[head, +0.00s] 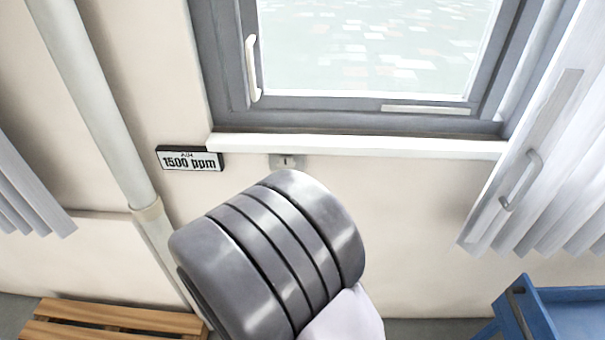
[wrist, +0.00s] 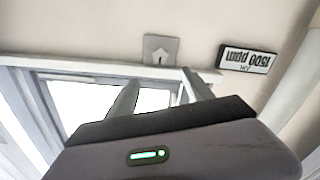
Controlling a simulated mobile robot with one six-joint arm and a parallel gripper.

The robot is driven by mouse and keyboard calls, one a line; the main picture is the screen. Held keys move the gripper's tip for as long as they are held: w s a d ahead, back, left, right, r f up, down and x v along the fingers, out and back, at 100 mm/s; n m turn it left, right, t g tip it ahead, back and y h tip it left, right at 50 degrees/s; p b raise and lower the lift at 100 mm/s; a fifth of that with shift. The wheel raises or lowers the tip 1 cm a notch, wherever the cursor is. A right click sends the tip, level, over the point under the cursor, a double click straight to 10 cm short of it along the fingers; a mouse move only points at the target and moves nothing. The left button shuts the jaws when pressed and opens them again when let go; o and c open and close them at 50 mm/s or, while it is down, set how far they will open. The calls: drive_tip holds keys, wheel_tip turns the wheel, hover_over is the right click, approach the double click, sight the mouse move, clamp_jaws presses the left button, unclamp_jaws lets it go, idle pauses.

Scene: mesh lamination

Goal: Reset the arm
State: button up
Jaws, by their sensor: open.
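My gripper (wrist: 161,82) shows in the wrist view with its two grey fingers apart and nothing between them. A green light glows on its dark housing. The wrist view is upside down. Beyond the fingers are the window's sill and a small grey wall plate (wrist: 160,49). In the head view a large grey joint of my arm fills the lower middle, and my gripper cannot be made out there.
The closed window (head: 365,45) has a white sill (head: 360,146) and a handle (head: 252,68). A "1500 ppm" sign (head: 190,159) hangs left, beside a pipe (head: 95,95). Blinds (head: 545,150) hang right. A wooden pallet (head: 105,320) and blue cart (head: 575,305) stand low.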

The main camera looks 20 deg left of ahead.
drive_tip(key=w+d+r+m+g+b, duration=0.1)
drive_tip(key=w+d+r+m+g, duration=0.2)
drive_tip(key=d, duration=0.4)
drive_tip(key=w+d+r+m+g+b, duration=0.1)
drive_tip(key=d+r+m+g, duration=0.3)
drive_tip(key=d, duration=0.3)
drive_tip(key=s+d+m+g+h, duration=0.1)
drive_tip(key=s+d+m+g, duration=0.1)
drive_tip(key=s+d, duration=0.5)
drive_tip(key=s+d+m+g+h, duration=0.1)
drive_tip(key=s+d+g, duration=0.1)
drive_tip(key=s+d, duration=0.5)
drive_tip(key=s, duration=0.6)
drive_tip(key=shift+r+m+g+b, duration=0.2)
drive_tip(key=shift+m+g+b, duration=0.1)
drive_tip(key=shift+m+g, duration=0.1)
drive_tip(key=shift+c, duration=0.2)
